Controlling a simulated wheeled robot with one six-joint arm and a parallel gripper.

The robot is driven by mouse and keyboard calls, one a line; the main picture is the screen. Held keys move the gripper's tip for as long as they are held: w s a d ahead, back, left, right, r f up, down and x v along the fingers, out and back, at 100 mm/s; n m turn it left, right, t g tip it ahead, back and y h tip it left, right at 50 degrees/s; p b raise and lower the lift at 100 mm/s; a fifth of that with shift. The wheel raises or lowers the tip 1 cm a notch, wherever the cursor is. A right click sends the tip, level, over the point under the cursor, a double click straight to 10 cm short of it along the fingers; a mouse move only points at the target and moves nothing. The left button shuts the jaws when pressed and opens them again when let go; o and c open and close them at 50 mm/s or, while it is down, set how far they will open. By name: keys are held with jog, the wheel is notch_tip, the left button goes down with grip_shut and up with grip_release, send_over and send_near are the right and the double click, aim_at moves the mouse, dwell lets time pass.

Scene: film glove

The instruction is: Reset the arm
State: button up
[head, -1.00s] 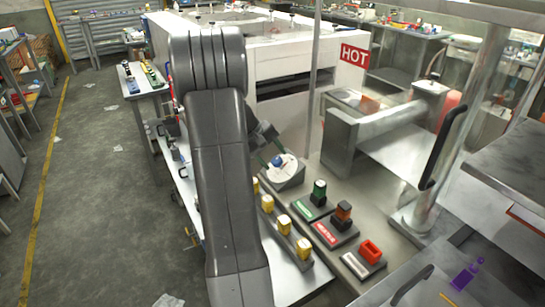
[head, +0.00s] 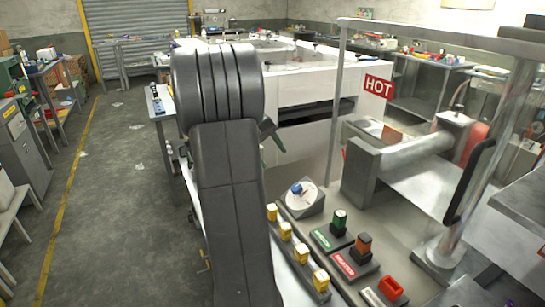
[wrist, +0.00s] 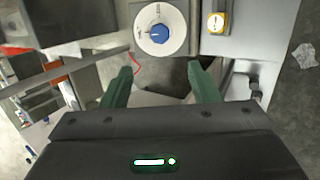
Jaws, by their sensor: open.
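My arm rises through the middle of the head view and hides part of the bench behind it. My gripper (wrist: 160,88) shows in the wrist view with its two green fingers apart and nothing between them. In that view a white dial with a blue knob (wrist: 159,34) lies just beyond the fingers, apart from them. The same dial (head: 300,198) shows in the head view, to the right of my arm. In the head view only a small part of the gripper shows past the arm's right edge.
Several yellow switches (head: 285,231) line the bench edge beside my arm. A green button (head: 339,218), an orange button (head: 363,243) and a red switch (head: 391,287) stand further right. A machine with a HOT sign (head: 378,87) and a metal post stand behind. The left floor is mostly open.

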aim_at(295, 186)
jog(key=x, duration=1.4)
jog(key=shift+a+r, duration=0.1)
